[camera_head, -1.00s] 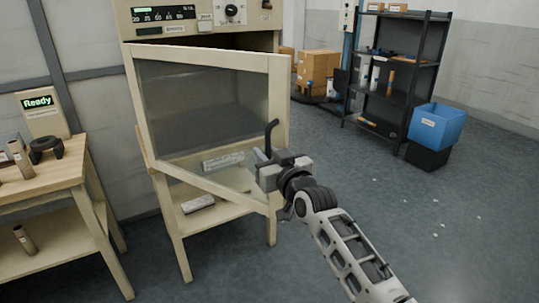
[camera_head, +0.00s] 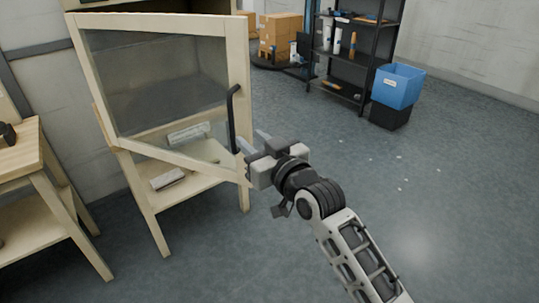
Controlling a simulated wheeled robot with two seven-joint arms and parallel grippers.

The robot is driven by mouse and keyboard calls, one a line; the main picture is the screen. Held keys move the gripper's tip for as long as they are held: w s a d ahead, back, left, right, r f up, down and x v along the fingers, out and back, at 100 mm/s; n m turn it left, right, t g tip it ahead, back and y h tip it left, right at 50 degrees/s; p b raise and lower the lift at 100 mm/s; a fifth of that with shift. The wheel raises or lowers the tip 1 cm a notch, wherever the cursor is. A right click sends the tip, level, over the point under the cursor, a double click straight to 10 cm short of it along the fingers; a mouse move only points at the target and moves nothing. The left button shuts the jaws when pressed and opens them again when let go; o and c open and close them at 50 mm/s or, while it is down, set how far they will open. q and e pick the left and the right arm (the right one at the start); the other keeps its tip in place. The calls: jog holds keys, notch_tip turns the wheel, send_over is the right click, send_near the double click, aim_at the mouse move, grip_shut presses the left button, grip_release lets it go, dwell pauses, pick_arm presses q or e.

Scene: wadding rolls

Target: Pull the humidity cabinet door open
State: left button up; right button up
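The humidity cabinet (camera_head: 153,5) stands on a wooden stand at the left, its top cut off by the frame. Its cream-framed door (camera_head: 238,72) has a large glass pane and appears swung partly outward. A black upright bar handle (camera_head: 232,120) is on the door's right side. My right gripper (camera_head: 253,140) is just right of the handle's lower end. Its two fingers show apart, with nothing seen between them; whether a finger touches the handle is unclear. My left gripper is out of view.
A wooden table (camera_head: 28,152) stands at the left edge. Pale labelled packs (camera_head: 168,179) lie on the stand's lower shelf. A black shelf rack (camera_head: 341,70), a blue bin (camera_head: 398,86) and cardboard boxes (camera_head: 281,33) are at the back. The floor at right is clear.

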jog(key=v, duration=0.5)
jog(key=shift+s+d, duration=0.15)
jog(key=shift+s, duration=0.15)
